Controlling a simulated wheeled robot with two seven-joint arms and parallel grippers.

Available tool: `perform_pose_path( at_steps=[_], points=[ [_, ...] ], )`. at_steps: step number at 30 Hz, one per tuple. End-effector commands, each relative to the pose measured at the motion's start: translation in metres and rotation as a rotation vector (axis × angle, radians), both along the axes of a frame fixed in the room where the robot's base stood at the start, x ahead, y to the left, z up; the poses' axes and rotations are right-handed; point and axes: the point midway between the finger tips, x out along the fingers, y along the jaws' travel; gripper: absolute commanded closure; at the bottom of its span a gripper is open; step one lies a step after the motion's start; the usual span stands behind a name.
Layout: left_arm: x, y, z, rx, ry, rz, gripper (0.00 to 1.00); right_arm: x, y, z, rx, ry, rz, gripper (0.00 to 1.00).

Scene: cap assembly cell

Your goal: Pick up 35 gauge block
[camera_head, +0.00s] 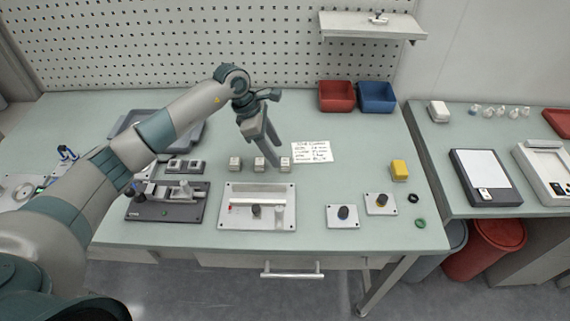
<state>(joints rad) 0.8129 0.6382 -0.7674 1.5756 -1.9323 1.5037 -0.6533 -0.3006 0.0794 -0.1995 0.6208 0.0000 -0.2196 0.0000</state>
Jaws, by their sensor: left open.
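Three small pale blocks stand in a row on the bench: a left block (234,163), a middle block (259,164) and a right block (285,164). Their markings are too small to read, so I cannot tell which is the 35 gauge block. My left gripper (274,157) points down with its fingers apart, over the space around the middle and right blocks. It holds nothing that I can see. I cannot tell how high its fingertips are above the bench. My right gripper is not in view.
A written card (312,152) lies right of the blocks. A light fixture plate (240,190) and a dark fixture (140,211) sit in front. A grey tray (122,124) is partly behind my arm. Red (337,96) and blue bins (376,97) stand at the back. A yellow block (399,170) is at right.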

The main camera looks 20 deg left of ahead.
Motion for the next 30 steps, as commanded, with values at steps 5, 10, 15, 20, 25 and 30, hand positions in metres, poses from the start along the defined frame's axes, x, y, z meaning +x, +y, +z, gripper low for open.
perform_pose_path(
  at_steps=[5,10,15,20,25,30],
  points=[
    [0.0,-0.003,-0.002,0.0,0.001,0.0,0.47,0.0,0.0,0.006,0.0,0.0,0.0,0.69],
    [0.002,-0.011,-0.014,-0.001,0.003,0.001,0.47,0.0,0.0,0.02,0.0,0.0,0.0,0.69],
    [0.004,-0.019,-0.032,-0.001,0.004,0.002,0.47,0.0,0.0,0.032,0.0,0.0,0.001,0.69],
    [0.006,-0.023,-0.044,0.0,0.0,0.001,0.47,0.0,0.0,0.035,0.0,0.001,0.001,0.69],
    [0.006,-0.023,-0.046,0.0,-0.001,0.0,0.47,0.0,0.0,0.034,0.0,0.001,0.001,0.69],
    [0.006,-0.023,-0.046,0.0,0.0,0.0,0.47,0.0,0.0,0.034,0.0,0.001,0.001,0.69]
  ],
)
